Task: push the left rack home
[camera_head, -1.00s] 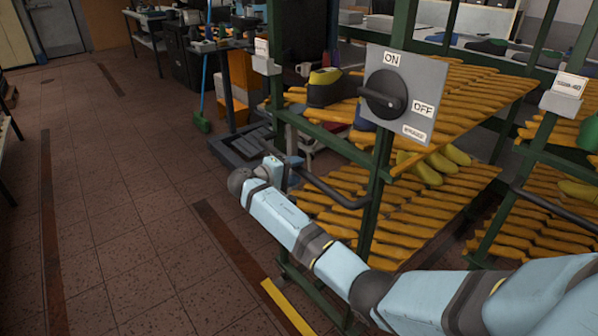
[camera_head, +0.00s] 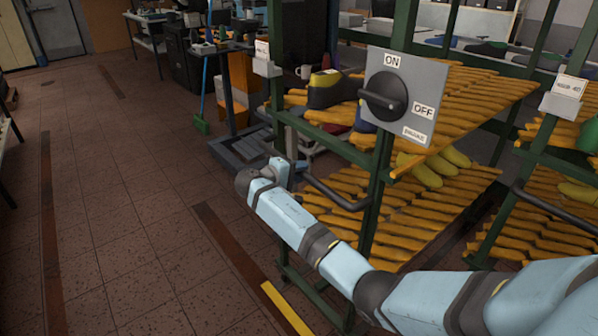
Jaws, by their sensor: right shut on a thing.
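The left rack (camera_head: 372,228) is a green metal frame with sloping shelves of orange-yellow slats, holding shoe lasts. A grey panel with an ON/OFF rotary switch (camera_head: 384,97) is on its front post. A dark bar handle (camera_head: 338,198) sticks out below the panel. My right arm reaches in from the lower right, across the rack's lower front. My right gripper (camera_head: 290,166) is shut at the handle's left end; its fingers are small and partly hidden by the wrist. My left gripper is out of view.
A second green rack (camera_head: 524,190) with its own handle stands close at the right. A yellow floor strip (camera_head: 286,307) lies in front of the left rack. A blue-handled broom (camera_head: 202,122) and workbenches are behind. The tiled floor at the left is clear.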

